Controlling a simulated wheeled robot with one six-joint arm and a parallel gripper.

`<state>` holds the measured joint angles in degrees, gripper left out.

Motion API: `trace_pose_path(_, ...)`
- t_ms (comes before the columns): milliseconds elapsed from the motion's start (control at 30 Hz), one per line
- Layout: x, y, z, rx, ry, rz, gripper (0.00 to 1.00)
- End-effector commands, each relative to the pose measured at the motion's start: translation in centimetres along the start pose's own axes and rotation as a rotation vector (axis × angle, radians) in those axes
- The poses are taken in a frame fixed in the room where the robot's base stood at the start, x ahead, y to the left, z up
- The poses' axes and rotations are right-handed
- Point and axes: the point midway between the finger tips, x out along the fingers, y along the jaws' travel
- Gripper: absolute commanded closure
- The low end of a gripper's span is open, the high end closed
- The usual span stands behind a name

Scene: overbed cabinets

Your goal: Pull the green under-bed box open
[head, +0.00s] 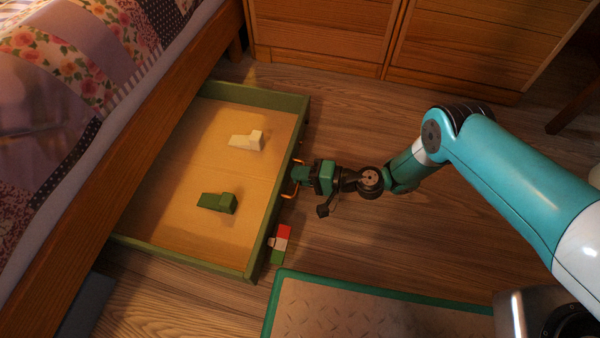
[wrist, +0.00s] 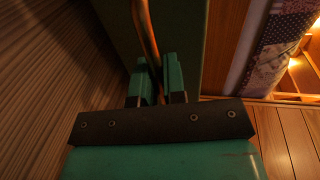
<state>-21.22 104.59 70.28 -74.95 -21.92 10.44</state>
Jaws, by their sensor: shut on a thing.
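The green under-bed box (head: 262,235) stands out from under the bed, with much of its tan inside showing; its far end is hidden by the bed. A copper-coloured bar handle (head: 288,194) is on its front. My gripper (head: 294,173) is at the front, shut on this handle. In the wrist view the handle (wrist: 147,35) runs between the two green fingers of my gripper (wrist: 157,78), in front of the dark green box front (wrist: 180,30).
A cream block (head: 247,141) and a green block (head: 217,203) lie inside the box. A red, white and green object (head: 280,243) is on the floor beside the box front. Wooden cabinets (head: 320,35) stand behind. A green-edged mat or platform (head: 350,312) is at the bottom.

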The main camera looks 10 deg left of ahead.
Motion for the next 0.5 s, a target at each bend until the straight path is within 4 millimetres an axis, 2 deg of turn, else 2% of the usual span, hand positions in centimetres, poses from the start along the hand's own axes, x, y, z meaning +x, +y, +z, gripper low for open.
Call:
trace_pose_path(33,0.09,0.08,0.31,0.003,-0.009,0.002,1.0)
trace_pose_path(67,0.1,0.08,0.31,0.003,-0.009,0.002,0.86)
trace_pose_path(100,0.11,0.07,0.3,0.003,-0.009,0.002,0.77)
trace_pose_path(167,0.11,0.06,0.26,0.002,-0.007,0.002,0.65)
trace_pose_path(500,0.07,0.02,0.06,0.0,-0.002,0.001,0.65)
